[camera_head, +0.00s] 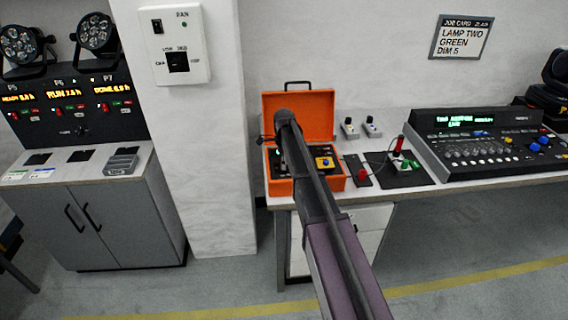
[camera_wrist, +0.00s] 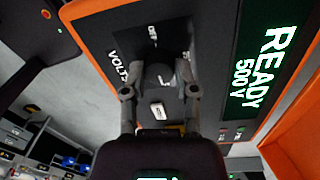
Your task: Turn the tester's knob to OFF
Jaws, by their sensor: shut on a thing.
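The tester is an orange case (camera_head: 320,112) with its lid open, standing on the bench in the head view. In the wrist view its dark panel (camera_wrist: 100,40) fills the top, with a VOLTS label and a lit display (camera_wrist: 248,75) reading READY 500 V. My gripper (camera_wrist: 158,92) is shut on the dark knob (camera_wrist: 158,72), one finger on each side of it. The knob's pointer direction is hard to make out, and parts of its labels are hidden. In the head view my arm covers the knob and the gripper.
A lighting console (camera_head: 490,145) stands further right. A pillar (camera_head: 200,170) rises to the left.

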